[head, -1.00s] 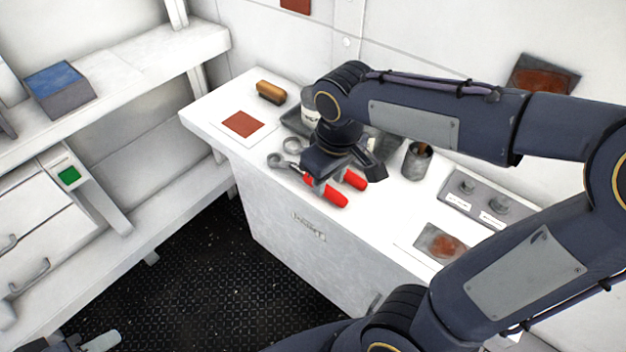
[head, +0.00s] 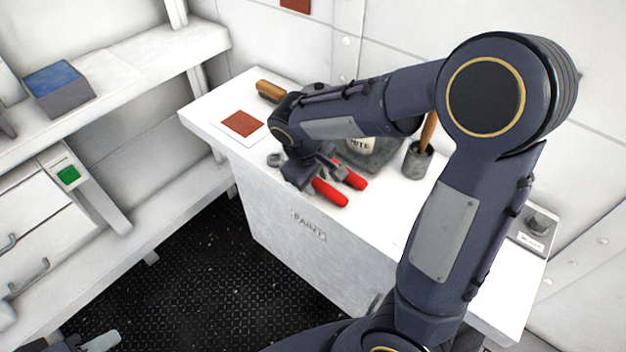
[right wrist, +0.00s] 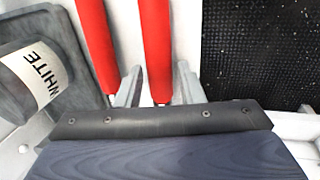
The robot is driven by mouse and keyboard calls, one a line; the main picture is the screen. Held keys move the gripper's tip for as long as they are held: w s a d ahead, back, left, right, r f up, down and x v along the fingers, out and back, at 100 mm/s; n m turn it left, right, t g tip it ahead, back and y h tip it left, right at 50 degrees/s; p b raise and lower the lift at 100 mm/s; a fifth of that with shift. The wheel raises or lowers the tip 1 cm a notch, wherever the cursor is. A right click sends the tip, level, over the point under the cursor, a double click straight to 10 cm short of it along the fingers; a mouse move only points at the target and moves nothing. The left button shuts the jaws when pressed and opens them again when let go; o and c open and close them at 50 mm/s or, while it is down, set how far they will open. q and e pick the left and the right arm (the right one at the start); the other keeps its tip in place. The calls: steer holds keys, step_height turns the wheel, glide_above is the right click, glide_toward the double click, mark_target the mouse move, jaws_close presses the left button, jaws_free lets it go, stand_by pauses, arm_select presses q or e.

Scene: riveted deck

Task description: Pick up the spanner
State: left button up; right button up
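Two red-handled spanners lie side by side on the white counter: a front one (head: 330,193) and a rear one (head: 350,175). A grey ring end (head: 274,159) shows left of my wrist; the rest of the heads are hidden by my arm. My right gripper (head: 314,178) is low over the handles. In the right wrist view its fingers (right wrist: 159,78) stand apart, one on each side of the front spanner's handle (right wrist: 156,40), with gaps visible. The rear spanner's handle (right wrist: 97,40) is outside the left finger. My left gripper (head: 98,342) shows only partly at the bottom left.
Behind the handles a can labelled WHITE (right wrist: 35,75) stands on a grey tray (right wrist: 75,45). A dark pot with a brush (head: 417,160) is to the right. A wooden-backed brush (head: 269,91) and a red card (head: 241,123) lie at the left. The counter's front edge is close.

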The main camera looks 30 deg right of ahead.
mark_target(318, 178)
jaws_close()
stand_by(0.3)
steer(key=shift+r, duration=0.55)
step_height(318, 178, up, 2)
steer(key=shift+r, duration=0.25)
steer(key=s+a+r, duration=0.2)
steer(key=s+r, duration=0.2)
steer(key=s, duration=0.2)
steer(key=s+a+r, duration=0.3)
steer(key=s+r, duration=0.2)
steer(key=s, duration=0.2)
steer(key=shift+a+r, duration=0.25)
